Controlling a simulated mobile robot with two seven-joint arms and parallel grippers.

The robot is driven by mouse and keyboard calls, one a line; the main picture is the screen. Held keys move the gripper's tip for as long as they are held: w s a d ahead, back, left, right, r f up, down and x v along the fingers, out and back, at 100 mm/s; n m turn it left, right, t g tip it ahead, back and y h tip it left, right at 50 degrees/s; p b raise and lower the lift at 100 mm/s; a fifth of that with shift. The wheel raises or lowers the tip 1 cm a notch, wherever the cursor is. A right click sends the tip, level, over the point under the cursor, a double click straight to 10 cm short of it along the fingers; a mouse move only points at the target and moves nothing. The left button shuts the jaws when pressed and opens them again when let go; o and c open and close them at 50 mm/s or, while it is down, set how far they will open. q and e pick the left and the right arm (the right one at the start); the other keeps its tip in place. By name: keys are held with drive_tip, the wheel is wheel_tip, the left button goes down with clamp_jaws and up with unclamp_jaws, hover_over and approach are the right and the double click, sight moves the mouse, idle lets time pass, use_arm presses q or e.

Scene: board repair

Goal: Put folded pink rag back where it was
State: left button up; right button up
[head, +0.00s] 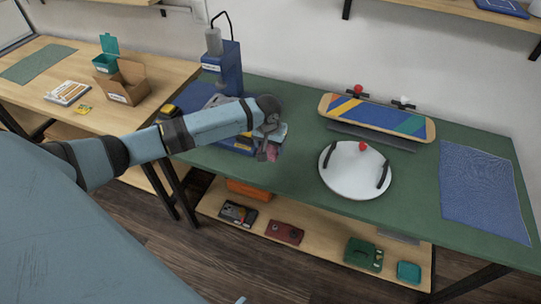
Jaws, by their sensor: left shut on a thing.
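My left arm reaches in from the left over the green-topped table (300,182). My left gripper (266,150) points down near the table's left part. It is shut on the folded pink rag (272,154), of which only a small pink patch shows beside the fingers. The gripper hides the rest of the rag, and I cannot tell whether the rag touches the table. My right gripper is not in view.
A blue press-like machine (228,68) stands behind my left arm. A white round plate (355,180) with a red knob, a striped board (375,117) and a blue mat (484,190) lie to the right. Green tabletop between gripper and plate is clear.

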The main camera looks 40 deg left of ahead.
use_arm(q)
wheel_tip(320, 180, down, 5)
drive_tip(key=shift+r, duration=0.2)
drive_tip(key=shift+f, duration=0.35)
drive_tip(key=o, duration=0.6)
drive_tip(key=shift+f, duration=0.1)
